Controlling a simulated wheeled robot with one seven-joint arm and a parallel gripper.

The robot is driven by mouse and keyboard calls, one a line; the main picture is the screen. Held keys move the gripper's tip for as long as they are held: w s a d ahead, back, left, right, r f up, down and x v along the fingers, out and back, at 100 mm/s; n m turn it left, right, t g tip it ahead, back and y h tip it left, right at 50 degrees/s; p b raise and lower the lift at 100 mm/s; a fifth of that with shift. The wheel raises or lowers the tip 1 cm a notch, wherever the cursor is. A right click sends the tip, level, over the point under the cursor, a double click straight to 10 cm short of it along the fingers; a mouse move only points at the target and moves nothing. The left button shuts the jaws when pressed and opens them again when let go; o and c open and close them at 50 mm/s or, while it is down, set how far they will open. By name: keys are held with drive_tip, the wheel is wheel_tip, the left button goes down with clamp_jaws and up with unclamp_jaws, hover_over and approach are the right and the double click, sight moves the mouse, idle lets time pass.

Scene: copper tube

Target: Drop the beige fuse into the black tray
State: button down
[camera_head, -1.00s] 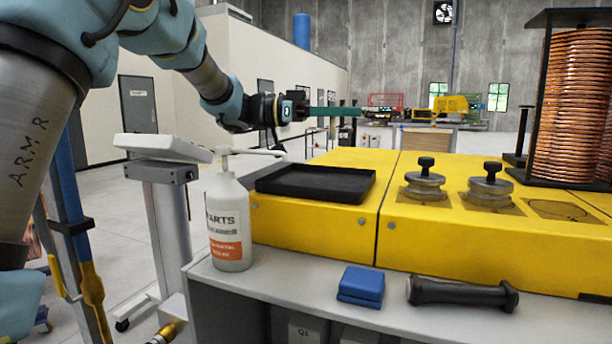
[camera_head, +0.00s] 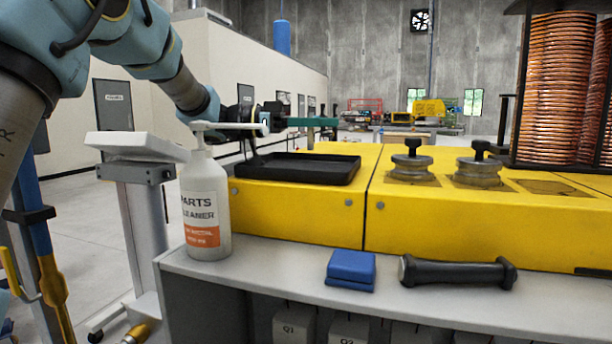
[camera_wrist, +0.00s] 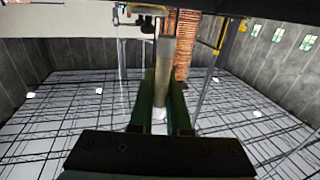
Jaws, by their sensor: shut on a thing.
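The beige fuse (camera_wrist: 163,72) is a long pale cylinder between the green fingers of my gripper (camera_wrist: 162,95) in the wrist view. My gripper is shut on it. In the head view my gripper (camera_head: 318,122) points right, above and beyond the black tray (camera_head: 300,168); the fuse is too small to make out clearly there. The tray is shallow, looks empty, and lies on the left end of the yellow bench top. The fuse is apart from the tray.
A white cleaner bottle (camera_head: 205,205) stands left of the tray, its pump overlapping my arm in the picture. Two metal knobs (camera_head: 411,162) and a copper coil stack (camera_head: 560,90) are to the right. A blue block (camera_head: 350,268) and a black handle (camera_head: 457,272) lie on the front shelf.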

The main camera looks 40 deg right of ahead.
drive_tip(key=c, duration=0.8)
unclamp_jaws()
wheel_tip(320, 180, up, 10)
drive_tip(key=b, duration=0.1)
